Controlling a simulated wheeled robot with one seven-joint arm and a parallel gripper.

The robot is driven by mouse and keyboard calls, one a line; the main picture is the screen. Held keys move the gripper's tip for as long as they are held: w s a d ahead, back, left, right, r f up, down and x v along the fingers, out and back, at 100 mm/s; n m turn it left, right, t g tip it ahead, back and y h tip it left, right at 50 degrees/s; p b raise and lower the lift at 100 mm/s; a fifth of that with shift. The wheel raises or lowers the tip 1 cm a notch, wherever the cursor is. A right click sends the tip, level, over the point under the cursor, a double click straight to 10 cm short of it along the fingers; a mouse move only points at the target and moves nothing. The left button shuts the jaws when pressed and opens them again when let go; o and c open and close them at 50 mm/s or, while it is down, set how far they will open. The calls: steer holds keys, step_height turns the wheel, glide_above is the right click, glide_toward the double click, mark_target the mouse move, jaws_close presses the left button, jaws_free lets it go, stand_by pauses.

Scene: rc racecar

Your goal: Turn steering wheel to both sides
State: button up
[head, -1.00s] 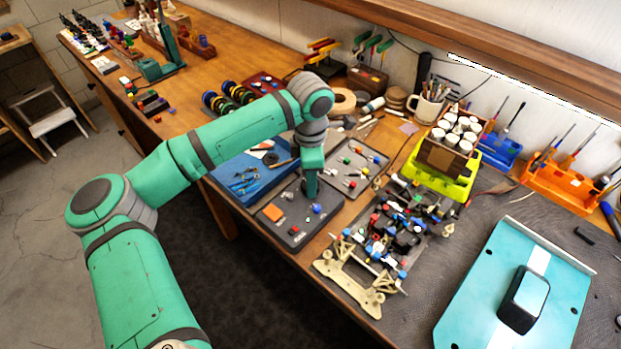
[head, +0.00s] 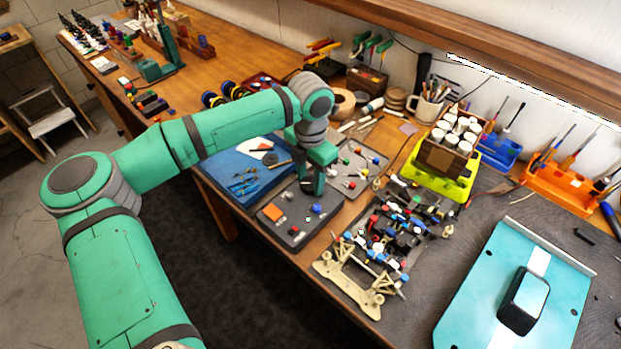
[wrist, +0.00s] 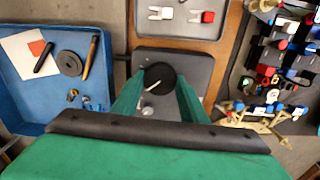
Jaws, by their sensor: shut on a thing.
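A black round wheel-like disc (wrist: 160,71), which I take to be the steering wheel, shows in the wrist view between the two green fingers of my gripper (wrist: 160,80). My gripper is shut on it, with a finger on each side. A small pale bar lies across its near part. In the head view my gripper (head: 313,188) points down at the panel's far right part and hides the wheel.
The partly built car chassis (head: 345,280) stands close to the right. A blue tray (head: 225,170) lies left, and a grey parts tray (head: 350,185) behind. A yellow-green crate (head: 445,185) and a turquoise car body (head: 480,285) are farther right.

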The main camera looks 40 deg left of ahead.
steer(key=shift+d+n, duration=0.2)
steer(key=shift+n, duration=0.1)
steer(key=shift+s+a, duration=0.25)
steer(key=shift+a, duration=0.05)
steer(key=shift+d, duration=0.1)
